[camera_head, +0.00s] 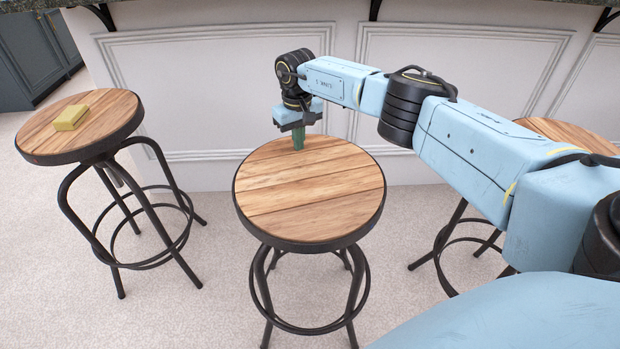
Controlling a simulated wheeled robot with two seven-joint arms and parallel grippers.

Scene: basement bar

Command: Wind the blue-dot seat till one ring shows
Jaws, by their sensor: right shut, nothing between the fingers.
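Three round wooden stools with black rims and legs stand along the bar: the left stool (92,112), the middle stool (309,208) and the right stool (575,133), partly hidden by my right arm. My left gripper is out of view.
A yellow block (71,117) lies on the left stool's seat. The white panelled bar front (220,80) stands close behind the stools, under a dark countertop (330,3). Pale floor (200,290) is clear between the left and middle stools. Dark cabinets (38,58) stand far left.

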